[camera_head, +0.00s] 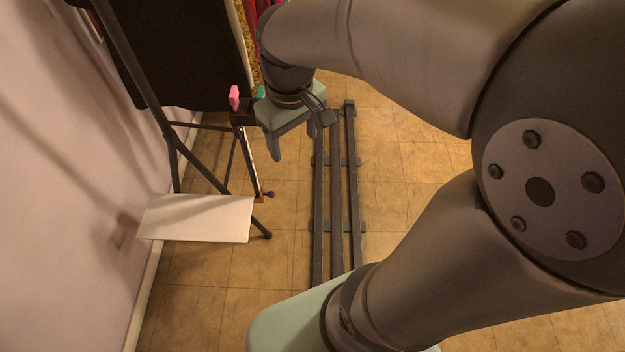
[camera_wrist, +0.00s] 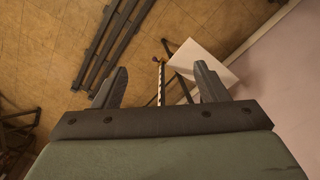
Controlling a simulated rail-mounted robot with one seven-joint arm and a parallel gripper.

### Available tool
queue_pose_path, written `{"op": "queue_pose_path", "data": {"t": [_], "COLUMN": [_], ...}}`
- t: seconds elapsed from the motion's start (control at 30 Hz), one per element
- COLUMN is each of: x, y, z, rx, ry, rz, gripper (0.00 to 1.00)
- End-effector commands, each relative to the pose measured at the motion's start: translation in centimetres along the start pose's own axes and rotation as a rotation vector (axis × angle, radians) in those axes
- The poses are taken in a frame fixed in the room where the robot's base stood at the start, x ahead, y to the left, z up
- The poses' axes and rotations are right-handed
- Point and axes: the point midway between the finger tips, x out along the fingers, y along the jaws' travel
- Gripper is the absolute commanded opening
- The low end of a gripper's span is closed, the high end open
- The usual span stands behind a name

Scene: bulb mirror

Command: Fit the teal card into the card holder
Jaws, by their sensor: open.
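My gripper (camera_head: 294,146) hangs open and empty, fingers pointing down, to the right of a dark stand. In the wrist view its two fingers (camera_wrist: 161,70) are spread apart with nothing held between them. A small teal piece (camera_head: 261,92) shows just left of my wrist in the head view, partly hidden; it may be the teal card. It stands close to a dark ledge (camera_head: 243,119). I cannot make out the card holder for certain in either view.
A pink piece (camera_head: 234,97) stands at the ledge. A white panel (camera_head: 197,218) lies low at the left, also in the wrist view (camera_wrist: 203,61). A thin striped rod (camera_wrist: 160,84) is beyond my fingers. Dark floor rails (camera_head: 334,200) run to the right; a wall (camera_head: 50,200) bounds the left.

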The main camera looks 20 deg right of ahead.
Motion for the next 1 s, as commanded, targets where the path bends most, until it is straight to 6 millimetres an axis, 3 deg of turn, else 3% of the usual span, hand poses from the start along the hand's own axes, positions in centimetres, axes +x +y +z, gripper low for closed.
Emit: {"op": "queue_pose_path", "data": {"t": [0.03, 0.1, 0.23, 1.0], "x": [0.9, 2.0, 3.4, 3.7], "y": [-0.8, -1.6, -2.5, -2.6], "z": [2.9, 5.6, 8.4, 8.8], "rx": [0.072, 0.160, 0.255, 0.273], "ry": [0.006, 0.009, 0.011, 0.009], "rz": [-0.002, -0.007, -0.014, -0.016], "gripper": [0.67, 0.67, 0.67, 0.67]}}
